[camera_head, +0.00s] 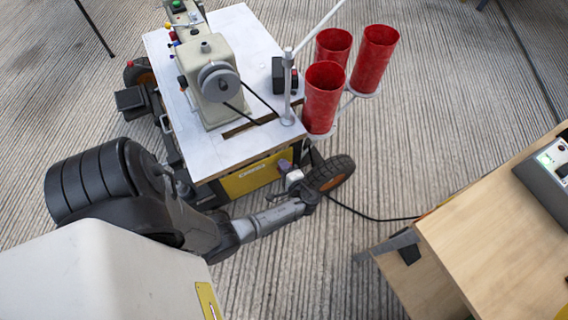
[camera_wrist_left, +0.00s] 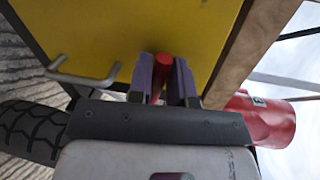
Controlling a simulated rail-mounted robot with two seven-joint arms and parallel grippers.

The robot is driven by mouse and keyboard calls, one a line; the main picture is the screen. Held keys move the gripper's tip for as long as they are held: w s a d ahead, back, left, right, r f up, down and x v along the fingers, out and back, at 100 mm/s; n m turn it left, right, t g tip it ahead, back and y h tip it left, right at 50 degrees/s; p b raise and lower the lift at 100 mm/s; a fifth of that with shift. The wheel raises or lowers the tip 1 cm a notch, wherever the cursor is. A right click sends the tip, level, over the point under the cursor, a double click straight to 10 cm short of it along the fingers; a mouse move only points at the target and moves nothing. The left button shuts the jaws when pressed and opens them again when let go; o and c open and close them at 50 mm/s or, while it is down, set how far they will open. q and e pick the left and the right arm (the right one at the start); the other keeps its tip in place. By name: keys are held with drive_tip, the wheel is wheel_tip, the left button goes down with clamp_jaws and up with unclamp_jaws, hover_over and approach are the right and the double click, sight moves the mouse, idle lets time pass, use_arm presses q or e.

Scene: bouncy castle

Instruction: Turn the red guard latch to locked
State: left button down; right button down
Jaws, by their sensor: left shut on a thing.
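The red guard latch (camera_wrist_left: 163,64) shows in the left wrist view as a small red cylinder in front of the yellow panel (camera_wrist_left: 110,30). My left gripper (camera_wrist_left: 164,76) has its two purple fingers on either side of it and is shut on it. In the head view my left gripper (camera_head: 287,170) is at the right end of the cart's yellow front panel (camera_head: 250,178). The latch cannot be made out in the head view. Which way the latch is turned I cannot tell. My right gripper is not in view.
A sewing machine (camera_head: 212,85) stands on the white-topped cart (camera_head: 250,38). A wheel (camera_head: 330,173) is close to my left gripper. A metal handle (camera_wrist_left: 85,79) is on the panel. A wooden table (camera_head: 500,235) is at right.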

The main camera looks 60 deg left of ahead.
use_arm(q)
drive_tip(key=shift+s+f+n, duration=0.2)
drive_tip(key=shift+f+n, duration=0.25)
drive_tip(key=shift+n, duration=0.15)
idle(0.3)
drive_tip(key=c, duration=1.3)
unclamp_jaws()
drive_tip(key=shift+w, duration=0.1)
drive_tip(key=shift+o, duration=0.8)
drive_tip(key=shift+a+r, duration=0.1)
drive_tip(key=shift+r, duration=0.1)
